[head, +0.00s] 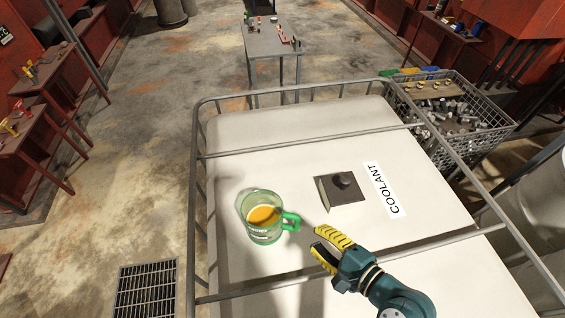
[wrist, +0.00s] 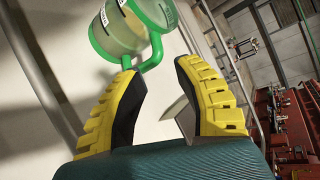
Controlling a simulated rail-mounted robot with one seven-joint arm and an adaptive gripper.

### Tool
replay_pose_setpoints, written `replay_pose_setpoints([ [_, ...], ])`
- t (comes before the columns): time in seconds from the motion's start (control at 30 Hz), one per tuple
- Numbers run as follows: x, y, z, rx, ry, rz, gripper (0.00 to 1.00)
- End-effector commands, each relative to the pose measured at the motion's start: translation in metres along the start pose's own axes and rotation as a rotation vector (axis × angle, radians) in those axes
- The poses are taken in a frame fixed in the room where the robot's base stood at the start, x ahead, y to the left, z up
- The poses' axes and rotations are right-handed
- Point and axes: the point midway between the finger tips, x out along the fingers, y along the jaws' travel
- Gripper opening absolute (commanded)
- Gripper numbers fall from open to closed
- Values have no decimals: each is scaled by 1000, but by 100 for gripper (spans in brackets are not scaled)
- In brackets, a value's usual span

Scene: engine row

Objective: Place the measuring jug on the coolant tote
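The measuring jug (head: 262,217) is clear with a green rim and green handle and holds an orange-yellow liquid. It stands on the white top of the coolant tote (head: 260,140), left of the dark cap and the COOLANT label. My gripper (head: 316,243) is just right of the jug's handle, with its yellow fingers apart and nothing between them. In the wrist view the jug (wrist: 130,30) is beyond the open fingertips (wrist: 158,68), its green handle just past the left fingertip. I cannot tell whether that fingertip touches the handle.
A grey tube frame (head: 300,147) runs around and across the tote's top. A dark square recess with a cap (head: 341,187) is in the top. A wire basket (head: 455,115) of parts stands at right. A small table (head: 270,40) stands beyond, and a floor grate (head: 146,290) lies at left.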

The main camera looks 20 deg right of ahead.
Motion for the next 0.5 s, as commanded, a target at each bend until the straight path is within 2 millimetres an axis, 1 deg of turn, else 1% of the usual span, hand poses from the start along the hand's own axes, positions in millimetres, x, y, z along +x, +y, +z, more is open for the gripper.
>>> replay_pose_setpoints([
  [0.03, 5, -18, 8, -114, 10, -11, 33],
  [0.07, 9, -32, 15, -215, 24, -20, 33],
  [0.13, 19, -80, 42, -538, 75, -64, 33],
  [0.17, 21, -104, 58, -694, 104, -94, 33],
  [0.2, 21, -136, 84, -902, 152, -144, 33],
  [0.23, 19, -160, 105, -1052, 193, -188, 33],
  [0.27, 14, -182, 126, -1191, 239, -234, 33],
  [0.3, 4, -208, 156, -1359, 307, -297, 33],
  [0.37, -15, -242, 197, -1565, 419, -389, 33],
  [0.4, -30, -258, 220, -1671, 495, -443, 33],
  [0.5, -63, -284, 259, -1835, 651, -534, 33],
])
